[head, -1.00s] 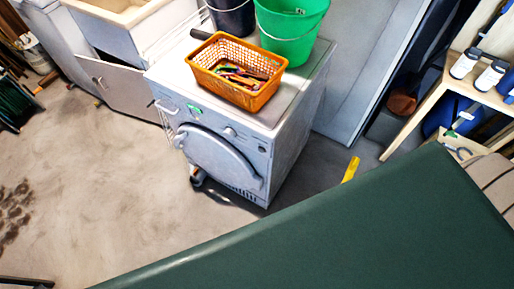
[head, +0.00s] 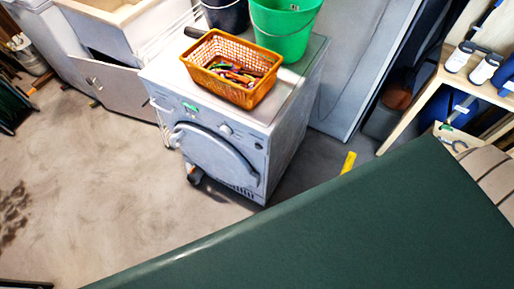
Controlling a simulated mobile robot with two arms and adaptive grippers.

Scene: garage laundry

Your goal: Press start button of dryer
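The white dryer (head: 235,163) stands on the concrete floor in the upper middle of the head view, seen from above and at an angle. Its round front door (head: 212,155) looks closed. A control panel runs above the door, with a small green display (head: 191,107), a round knob (head: 225,129) and small marks to the right of it. The start button is too small to tell apart. Neither of my grippers is in view.
An orange basket (head: 213,78) of coloured pegs, a green bucket (head: 287,30) and a dark bucket (head: 229,16) stand on the dryer. A large dark green surface (head: 330,235) fills the lower right. A wooden shelf (head: 433,85) stands at right. Floor left of the dryer is clear.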

